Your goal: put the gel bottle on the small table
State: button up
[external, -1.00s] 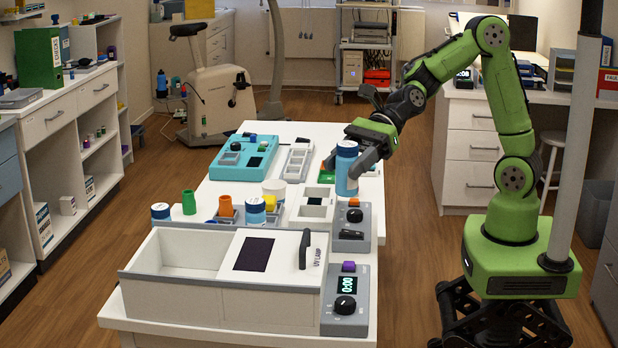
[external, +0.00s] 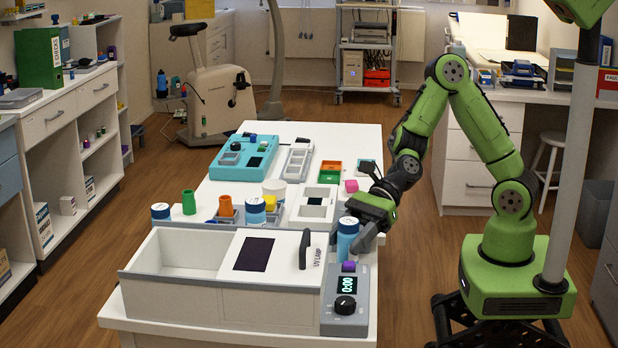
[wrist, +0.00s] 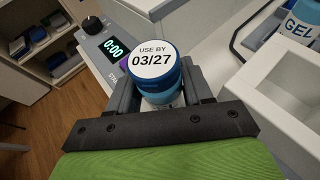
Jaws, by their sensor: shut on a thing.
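My gripper (external: 362,232) is shut on a blue-capped bottle (external: 347,230) and holds it upright above the right side of the white table (external: 330,137). A blue thing with a white label marked GEL (wrist: 299,28) shows at the wrist view's upper right edge. I cannot tell whether the held bottle's base touches the grey devices beneath. No separate small table is clearly identifiable.
A UV lamp box (external: 220,290) fills the table front, with a timer unit (external: 345,305) beside it. Left of the bottle are a white tray (external: 313,210), other blue-lidded jars (external: 160,212), and green (external: 189,202) and orange cups. A grey pole (external: 575,150) stands at right.

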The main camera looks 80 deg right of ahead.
jog(key=shift+r, duration=0.15)
jog(key=o, duration=1.1)
jog(key=shift+s+d+r+p, duration=0.15)
jog(key=shift+d+r+p, duration=0.05)
jog(key=shift+d+p, duration=0.1)
jog(key=shift+b+v, duration=0.8)
jog(key=shift+v, duration=4.85)
